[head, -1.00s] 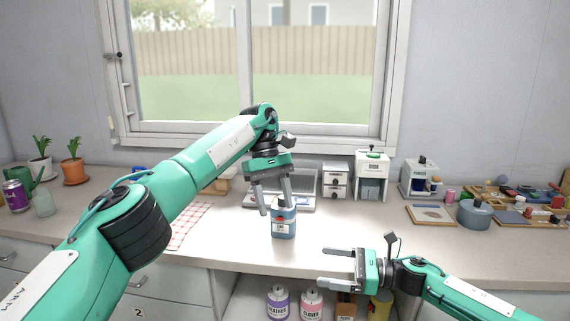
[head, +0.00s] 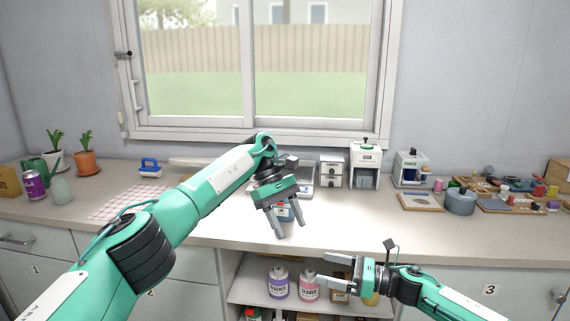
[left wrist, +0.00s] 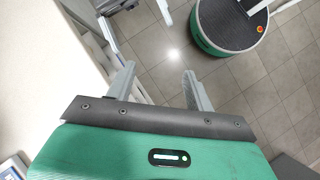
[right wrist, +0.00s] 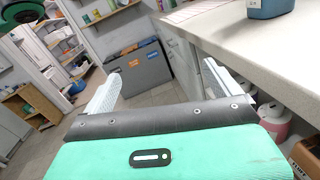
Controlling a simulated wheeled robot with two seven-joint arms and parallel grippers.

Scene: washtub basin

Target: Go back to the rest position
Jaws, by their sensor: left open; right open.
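My left gripper (head: 289,230) is open and empty, pointing down in front of the counter's front edge. In the left wrist view its two fingers (left wrist: 160,88) are spread above the tiled floor with nothing between them. My right gripper (head: 325,270) is open and empty, lower and to the right, in front of the open shelf and pointing left. The right wrist view shows its spread fingers (right wrist: 160,85) with nothing between. A blue container (head: 284,213) stands on the counter, mostly hidden behind the left gripper. It also shows at the top of the right wrist view (right wrist: 268,6).
The counter (head: 360,225) runs across the view, its front edge close to both grippers. Below it, an open shelf holds a purple bottle (head: 279,284) and a pink bottle (head: 310,286). A grey pot (head: 461,202) stands at right. A checkered cloth (head: 118,203) lies at left.

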